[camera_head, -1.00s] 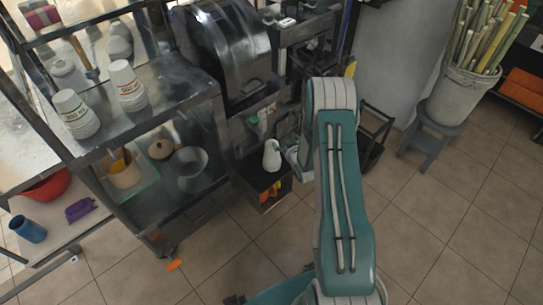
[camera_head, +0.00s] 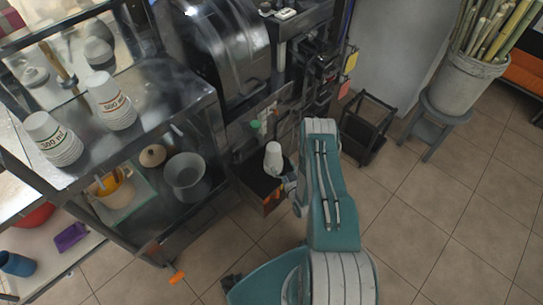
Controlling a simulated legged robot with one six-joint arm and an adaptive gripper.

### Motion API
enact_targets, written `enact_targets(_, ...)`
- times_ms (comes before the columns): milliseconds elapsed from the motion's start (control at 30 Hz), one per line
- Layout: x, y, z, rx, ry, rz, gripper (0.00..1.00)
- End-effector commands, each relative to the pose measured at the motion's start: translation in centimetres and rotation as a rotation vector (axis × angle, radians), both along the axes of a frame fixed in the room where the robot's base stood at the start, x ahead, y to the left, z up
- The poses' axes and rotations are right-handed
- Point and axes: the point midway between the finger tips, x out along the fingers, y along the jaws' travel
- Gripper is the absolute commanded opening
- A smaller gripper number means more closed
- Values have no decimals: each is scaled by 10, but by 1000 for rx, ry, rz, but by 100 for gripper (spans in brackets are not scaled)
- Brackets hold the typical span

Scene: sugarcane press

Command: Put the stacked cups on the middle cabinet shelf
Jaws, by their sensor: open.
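Two stacks of upside-down white paper cups stand on the top of the metal cabinet at the left: a left stack (camera_head: 54,140) with green print and a right stack (camera_head: 110,102) with red print. A separate white cup-like piece (camera_head: 273,157), perhaps also stacked cups, stands over a dark box beside the press. My gripper (camera_head: 288,184) is just below and right of this piece, largely hidden by my teal arm. It is open, and its fingertips are not clear. The lower cabinet shelf (camera_head: 150,215) shows under the cabinet top.
A grey pot (camera_head: 186,177) and a beige container (camera_head: 115,189) fill part of the lower shelf. The dark box (camera_head: 262,188) and black stand (camera_head: 366,130) flank my arm. A bucket of cane (camera_head: 465,90) is on a stool at right. The tiled floor is mostly open.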

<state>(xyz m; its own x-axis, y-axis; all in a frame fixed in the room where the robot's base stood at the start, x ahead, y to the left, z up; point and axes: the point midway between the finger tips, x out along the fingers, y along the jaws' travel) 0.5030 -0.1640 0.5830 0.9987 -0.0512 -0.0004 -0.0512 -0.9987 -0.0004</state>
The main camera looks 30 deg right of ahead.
Motion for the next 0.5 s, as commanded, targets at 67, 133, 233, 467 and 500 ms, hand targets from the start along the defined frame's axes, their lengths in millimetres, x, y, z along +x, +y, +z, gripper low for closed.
enact_targets(67, 15, 0, 1, -2, -4, 2, 100)
enact_targets(133, 26, -1, 1, -2, -3, 3, 100)
enact_targets(233, 37, -2, 1, -1, -1, 0, 100)
enact_targets(467, 61, -3, 5, -2, -3, 2, 100)
enact_targets(500, 68, -4, 6, -2, -2, 1, 100)
